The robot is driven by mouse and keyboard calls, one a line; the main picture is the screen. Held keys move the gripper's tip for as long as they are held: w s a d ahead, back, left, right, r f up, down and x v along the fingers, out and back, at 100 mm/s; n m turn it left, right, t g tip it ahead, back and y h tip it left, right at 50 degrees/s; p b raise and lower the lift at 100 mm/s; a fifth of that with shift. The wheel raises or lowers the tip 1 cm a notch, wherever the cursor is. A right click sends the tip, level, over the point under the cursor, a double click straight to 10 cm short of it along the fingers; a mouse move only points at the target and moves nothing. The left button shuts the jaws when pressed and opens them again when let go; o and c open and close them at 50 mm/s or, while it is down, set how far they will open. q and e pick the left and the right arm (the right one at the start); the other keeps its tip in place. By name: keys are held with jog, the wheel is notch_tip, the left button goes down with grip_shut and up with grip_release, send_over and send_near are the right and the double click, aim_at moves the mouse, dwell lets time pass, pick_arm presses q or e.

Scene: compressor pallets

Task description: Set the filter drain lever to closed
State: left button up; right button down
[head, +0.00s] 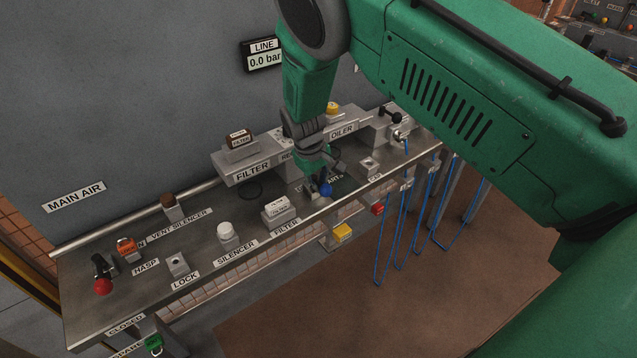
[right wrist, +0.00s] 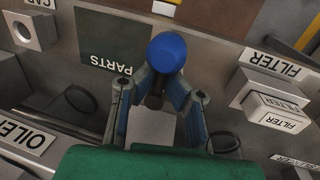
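A lever with a round blue knob (head: 326,189) and a dark stem stands at the shelf by the green parts area, to the right of the filter block. The knob also shows large in the right wrist view (right wrist: 166,52). My right gripper (head: 319,176) points down at it. Its fingers (right wrist: 163,82) converge on either side of the knob and stem and look shut on it, though the knob partly hides the tips. No label by this lever's base can be read, so its set position cannot be told. My left gripper is out of view.
The shelf carries a red-knobbed lever (head: 103,286), an orange hasp (head: 127,249), a white silencer (head: 226,231) and a labelled filter block (head: 277,208). The raised filter and oiler bracket (head: 240,162) is close behind my gripper. Blue cords (head: 400,225) hang at right.

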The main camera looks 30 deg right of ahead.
jog(key=shift+r, duration=0.1)
dwell(0.3)
jog(key=c, duration=1.6)
grip_release()
jog(key=shift+s, duration=0.15)
jog(key=r, duration=0.4)
jog(key=a+r, duration=0.1)
jog(key=r, duration=0.2)
jog(key=a+r, duration=0.1)
jog(key=r, duration=0.3)
jog(key=shift+a+r, duration=0.25)
jog(key=shift+r, duration=0.1)
